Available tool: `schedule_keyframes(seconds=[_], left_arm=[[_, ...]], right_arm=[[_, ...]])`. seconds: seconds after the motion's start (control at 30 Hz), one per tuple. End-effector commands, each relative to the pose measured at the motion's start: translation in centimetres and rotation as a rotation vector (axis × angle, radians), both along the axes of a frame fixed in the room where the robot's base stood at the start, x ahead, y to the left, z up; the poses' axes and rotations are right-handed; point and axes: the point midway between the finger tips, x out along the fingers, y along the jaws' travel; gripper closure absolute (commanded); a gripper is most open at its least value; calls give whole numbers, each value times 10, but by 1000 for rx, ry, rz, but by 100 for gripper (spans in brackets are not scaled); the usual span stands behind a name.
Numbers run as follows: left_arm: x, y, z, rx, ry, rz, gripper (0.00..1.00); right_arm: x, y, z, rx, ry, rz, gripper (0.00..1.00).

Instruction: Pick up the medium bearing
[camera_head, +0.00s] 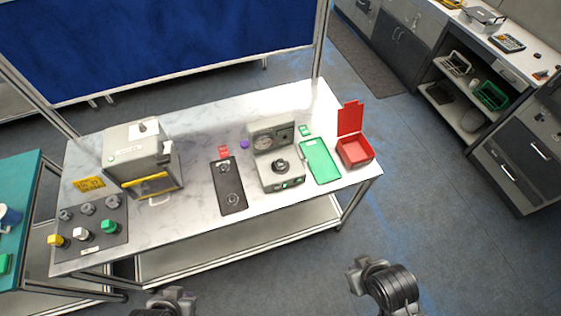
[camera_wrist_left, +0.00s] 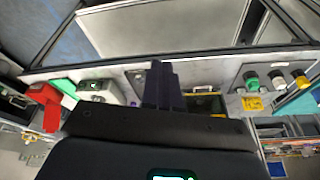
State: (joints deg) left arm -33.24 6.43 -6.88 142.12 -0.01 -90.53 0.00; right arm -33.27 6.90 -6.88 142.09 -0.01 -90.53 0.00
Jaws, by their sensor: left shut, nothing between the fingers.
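Several grey ring-like bearings show in the head view; which is the medium one I cannot tell. Three sit in the back row of a dark tray (camera_head: 97,232) at the table's left end: a left one (camera_head: 66,214), a middle one (camera_head: 88,208) and a right one (camera_head: 113,201). A ring (camera_head: 233,198) lies on a dark plate (camera_head: 241,182) mid-table. My left gripper (camera_wrist_left: 162,85) is shut and empty in the left wrist view. Part of my left arm shows at the head view's bottom edge, apart from the table. My right gripper (camera_head: 362,270) is in front of the table; its fingers are unclear.
Yellow, white and green knobs stand in the tray's front row. A boxy machine (camera_head: 137,155), a gauge device (camera_head: 277,172), a green plate (camera_head: 320,160) and an open red box (camera_head: 355,151) stand on the marble table (camera_head: 190,215). A teal table (camera_head: 20,190) adjoins at left.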

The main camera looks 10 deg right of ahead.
Motion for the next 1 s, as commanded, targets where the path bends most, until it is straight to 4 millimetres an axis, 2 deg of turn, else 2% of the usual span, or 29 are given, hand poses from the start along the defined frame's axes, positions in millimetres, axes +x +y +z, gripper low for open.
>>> schedule_keyframes(seconds=[0.4, 0.47, 0.9, 0.97, 1.0], left_arm=[[0, 1, 0, 3, 1, -2, 100], [0, 1, 0, 5, 0, -4, 92], [0, 3, -1, 13, 0, -8, 25], [0, 3, -1, 12, 0, -9, 16], [0, 3, -1, 12, 0, -8, 16]], right_arm=[[0, 0, 0, 0, 0, 0, 100], [0, 0, 0, 0, 0, 0, 100], [0, 0, 0, 0, 0, 0, 100], [0, 0, 0, 0, -1, 0, 100], [0, 0, 0, 0, 0, 0, 100]])
